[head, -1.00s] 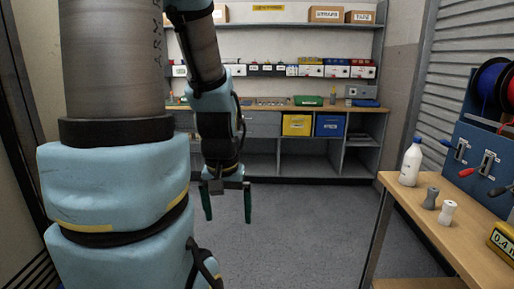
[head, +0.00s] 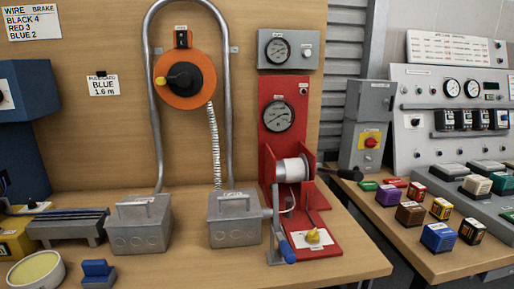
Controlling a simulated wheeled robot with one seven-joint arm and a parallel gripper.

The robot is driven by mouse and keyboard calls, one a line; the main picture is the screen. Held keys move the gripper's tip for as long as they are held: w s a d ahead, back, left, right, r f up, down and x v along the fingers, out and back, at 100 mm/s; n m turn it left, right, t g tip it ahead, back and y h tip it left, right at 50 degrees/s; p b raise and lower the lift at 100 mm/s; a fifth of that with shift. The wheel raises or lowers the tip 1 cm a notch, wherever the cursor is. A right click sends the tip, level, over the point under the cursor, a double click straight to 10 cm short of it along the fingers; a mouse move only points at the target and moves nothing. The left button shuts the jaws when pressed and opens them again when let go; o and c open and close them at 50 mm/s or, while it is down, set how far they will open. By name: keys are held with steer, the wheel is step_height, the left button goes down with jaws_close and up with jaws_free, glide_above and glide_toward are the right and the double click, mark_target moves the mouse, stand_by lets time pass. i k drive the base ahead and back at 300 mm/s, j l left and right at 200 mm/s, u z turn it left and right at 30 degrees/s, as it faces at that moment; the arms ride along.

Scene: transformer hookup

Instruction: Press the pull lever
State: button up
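A grey metal lever with a blue grip (head: 287,251) hangs down at the front left of a red upright machine (head: 305,155). It is the likeliest pull lever, though I cannot read a label naming it. The grip points down towards the bench's front edge. The machine carries a round gauge (head: 278,116), a pale drum (head: 292,169) and a yellow knob (head: 313,236) on its base. My gripper is not in view, and nothing of my arm shows in front of the machine.
Two grey metal boxes (head: 139,226) (head: 235,222) with handles stand left of the machine. An orange reel (head: 186,78) hangs on the wooden back panel inside a bent pipe. At right, a second bench (head: 415,252) holds several coloured blocks and a control panel (head: 455,110).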

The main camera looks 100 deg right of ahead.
mark_target(358, 177)
steer(key=k+l, duration=0.3)
steer(key=k, duration=0.2)
steer(key=z, duration=2.3)
